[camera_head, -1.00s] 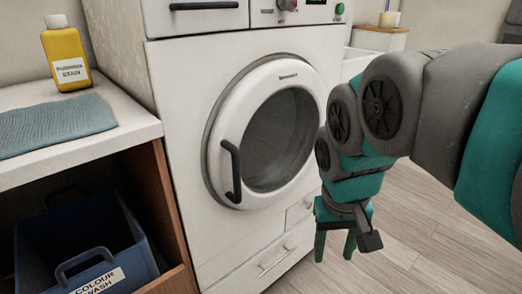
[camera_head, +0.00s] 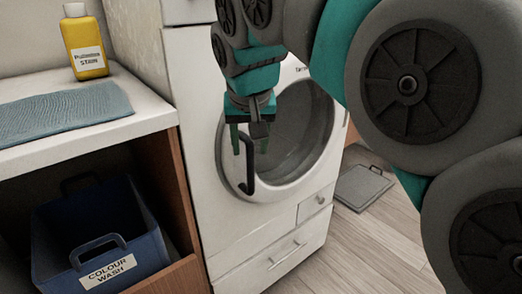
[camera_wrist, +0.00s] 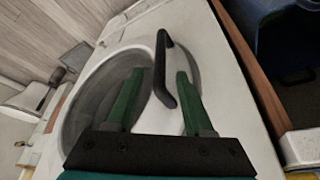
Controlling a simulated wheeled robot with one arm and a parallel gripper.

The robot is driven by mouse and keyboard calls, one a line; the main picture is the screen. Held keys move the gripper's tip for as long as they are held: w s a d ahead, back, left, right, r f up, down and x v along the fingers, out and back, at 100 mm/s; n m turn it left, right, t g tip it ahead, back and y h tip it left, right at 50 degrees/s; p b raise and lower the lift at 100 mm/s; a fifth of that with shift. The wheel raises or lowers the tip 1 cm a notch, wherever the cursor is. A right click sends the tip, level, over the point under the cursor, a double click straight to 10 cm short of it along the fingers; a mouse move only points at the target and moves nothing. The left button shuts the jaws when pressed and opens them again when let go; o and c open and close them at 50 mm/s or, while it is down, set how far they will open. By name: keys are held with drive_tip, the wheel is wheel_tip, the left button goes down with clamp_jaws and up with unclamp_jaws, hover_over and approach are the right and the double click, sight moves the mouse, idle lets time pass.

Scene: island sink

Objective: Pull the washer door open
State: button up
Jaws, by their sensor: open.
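The white washer (camera_head: 190,130) stands in the middle of the head view. Its round door (camera_head: 305,125) has a dark glass and appears shut. The black door handle (camera_head: 248,178) is a vertical bar on the door's left side. My gripper (camera_head: 249,150) is open and empty at the upper part of the handle, pointing down. In the wrist view the handle (camera_wrist: 161,65) runs between my two green fingers (camera_wrist: 160,78), with one finger on each side. I cannot tell whether either finger touches it. My arm hides the door's upper part and the control panel.
A counter (camera_head: 150,115) on the left bears a yellow stain bottle (camera_head: 86,45) and a blue-grey cloth (camera_head: 65,112). A blue laundry basket (camera_head: 140,225) sits in the shelf below. A grey flat object (camera_head: 362,186) lies on the floor right of the washer. Floor in front is clear.

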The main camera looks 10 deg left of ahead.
sight(250, 152)
drive_tip(key=x, duration=0.5)
drive_tip(key=shift+f, duration=0.2)
drive_tip(key=shift+c, duration=0.3)
clamp_jaws()
idle(0.9)
